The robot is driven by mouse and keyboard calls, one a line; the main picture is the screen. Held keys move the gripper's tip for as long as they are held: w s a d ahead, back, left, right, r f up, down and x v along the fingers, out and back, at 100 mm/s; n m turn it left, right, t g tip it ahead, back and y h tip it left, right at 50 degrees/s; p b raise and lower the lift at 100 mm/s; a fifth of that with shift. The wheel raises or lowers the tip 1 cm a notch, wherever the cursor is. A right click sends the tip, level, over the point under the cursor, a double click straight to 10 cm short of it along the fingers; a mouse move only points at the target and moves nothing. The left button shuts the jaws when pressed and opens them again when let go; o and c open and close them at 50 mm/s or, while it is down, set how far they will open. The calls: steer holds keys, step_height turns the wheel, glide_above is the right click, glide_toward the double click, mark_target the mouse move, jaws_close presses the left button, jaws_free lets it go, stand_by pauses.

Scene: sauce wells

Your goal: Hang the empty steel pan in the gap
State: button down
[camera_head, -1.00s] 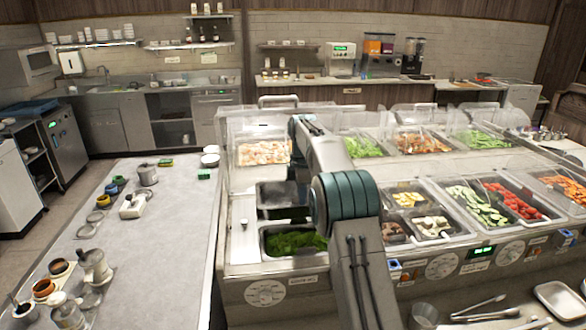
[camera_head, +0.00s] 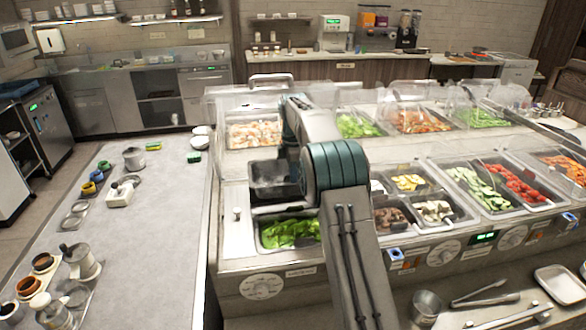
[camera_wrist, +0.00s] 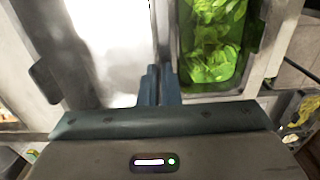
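The empty steel pan (camera_head: 268,181) is at the left end of the counter, behind the lettuce pan (camera_head: 290,233). Its right part is hidden by my arm. I cannot tell whether its rim rests fully on the gap's edges. In the wrist view, a bright, washed-out steel surface, seemingly the pan (camera_wrist: 112,50), lies left of the lettuce pan's leaves (camera_wrist: 212,45). My gripper (camera_wrist: 160,72) has its two blue fingers close together at the thin rim between them, and seems shut on the pan's rim.
A pan of shrimp-like food (camera_head: 254,134) is behind the gap. Food pans fill the counter to the right, with clear guards (camera_head: 410,95) above. A grey table (camera_head: 150,235) on the left holds pots and jars. Tongs and a steel cup (camera_head: 426,306) lie in front.

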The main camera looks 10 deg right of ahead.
steer(key=shift+f, duration=0.8)
step_height(320, 180, down, 7)
steer(key=b, duration=0.4)
steer(key=shift+f, duration=0.55)
stand_by(0.4)
steer(key=c, duration=1.6)
jaws_free()
steer(key=shift+o, duration=0.2)
step_height(320, 180, up, 13)
steer(key=shift+r+b, duration=0.15)
steer(key=shift+b, duration=0.2)
steer(key=shift+r, duration=0.3)
steer(key=shift+s, duration=0.1)
